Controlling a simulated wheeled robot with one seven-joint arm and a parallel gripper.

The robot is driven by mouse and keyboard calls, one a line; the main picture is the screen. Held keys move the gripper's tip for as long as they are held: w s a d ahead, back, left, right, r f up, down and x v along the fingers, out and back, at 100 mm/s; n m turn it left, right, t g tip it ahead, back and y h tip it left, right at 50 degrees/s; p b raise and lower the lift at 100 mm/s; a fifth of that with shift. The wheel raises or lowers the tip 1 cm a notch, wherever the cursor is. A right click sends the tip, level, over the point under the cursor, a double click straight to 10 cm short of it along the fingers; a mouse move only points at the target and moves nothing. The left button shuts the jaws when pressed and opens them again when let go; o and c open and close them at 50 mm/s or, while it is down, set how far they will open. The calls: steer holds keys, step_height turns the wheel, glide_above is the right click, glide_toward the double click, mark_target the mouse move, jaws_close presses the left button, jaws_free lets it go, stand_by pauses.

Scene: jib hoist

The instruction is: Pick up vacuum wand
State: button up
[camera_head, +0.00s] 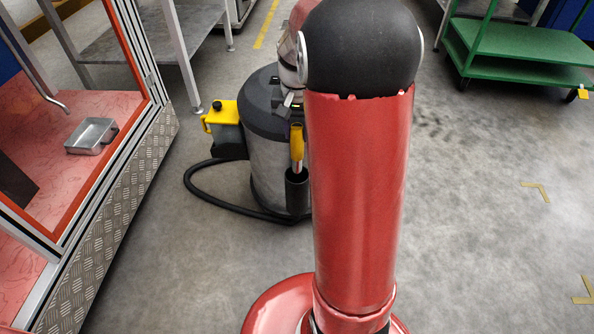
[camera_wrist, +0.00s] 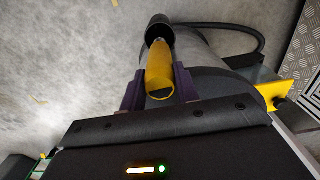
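The vacuum wand has a yellow handle (camera_head: 297,142) and stands upright in a dark holder (camera_head: 297,190) on the side of the vacuum cleaner (camera_head: 266,165). In the wrist view, the yellow handle (camera_wrist: 160,72) lies between the two purple fingers of my gripper (camera_wrist: 160,84), one on each side. The handle's end faces the wrist camera. The fingers look very close to the handle, but I cannot tell whether they touch it. The wand's lower part runs into the dark holder (camera_wrist: 158,28).
A black hose (camera_head: 215,195) loops on the floor left of the vacuum. A yellow box (camera_head: 224,113) sits on its left side. A glazed enclosure with a tread-plate base (camera_head: 115,215) stands at left, a green cart (camera_head: 520,50) at back right. The floor at right is clear.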

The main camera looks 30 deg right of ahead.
jaws_close()
steer(key=shift+r, duration=0.1)
